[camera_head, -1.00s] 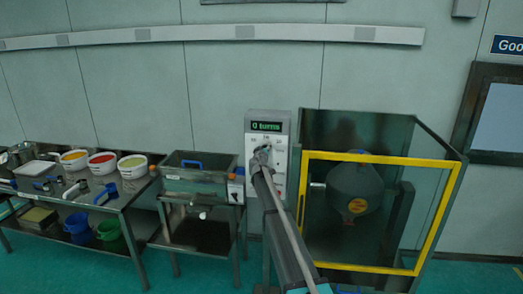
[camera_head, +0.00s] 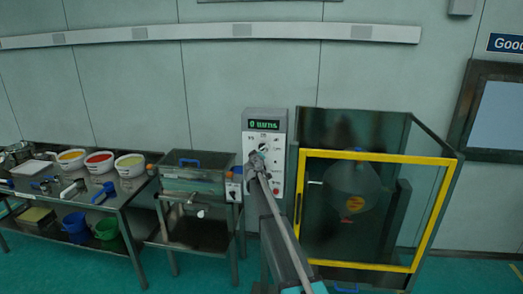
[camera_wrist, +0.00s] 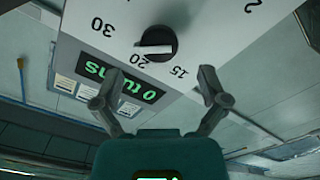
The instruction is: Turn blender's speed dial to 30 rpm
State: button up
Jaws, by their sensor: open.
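The blender's control box (camera_head: 264,122) is a pale upright panel with a green display reading "0 turns". Its black speed dial (camera_wrist: 158,43) has a white pointer bar and printed numbers around it, 30, 20 and 15 among them. The bar lies nearly level in the wrist view, its left end close to the 20 mark. The dial also shows small in the head view (camera_head: 263,146). My gripper (camera_wrist: 159,72) is open and empty. Its fingers are spread below the dial in the wrist view, apart from it. In the head view my gripper (camera_head: 257,161) is in front of the panel's lower part.
A yellow-framed guard (camera_head: 376,157) encloses a grey drum (camera_head: 352,190) right of the panel. A table (camera_head: 125,195) with several bowls and scoops is further left.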

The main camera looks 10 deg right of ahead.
jog(key=v, duration=0.6)
jog(key=shift+s, duration=0.1)
jog(key=s+d+f+m+g+h+b, duration=0.1)
jog(key=s+d+f+m+g, duration=0.2)
jog(key=s, duration=0.6)
jog(key=s+d+f+m+g, duration=0.1)
jog(key=s+d+f+g, duration=0.25)
jog(key=s+f, duration=0.35)
jog(key=s+d+f+m+g+h+b, duration=0.1)
jog(key=s+d+f+m+g, duration=0.2)
jog(key=s, duration=0.7)
jog(key=s+a+f+n+g+y, duration=0.1)
jog(key=s+a+f+g+y, duration=0.1)
jog(key=s, duration=0.6)
jog(key=s+a+f+n+g+y, duration=0.1)
jog(key=s+a+f+g+y, duration=0.2)
jog(key=s, duration=0.5)
jog(key=s+a+f+g+y, duration=0.2)
jog(key=s+f, duration=0.1)
jog(key=s, duration=0.6)
jog(key=shift+a+n+g+y+b, duration=0.15)
jog(key=shift+n+g+y+b, duration=0.15)
jog(key=shift+n+g, duration=0.1)
jog(key=shift+w+f, duration=0.1)
jog(key=shift+c, duration=0.2)
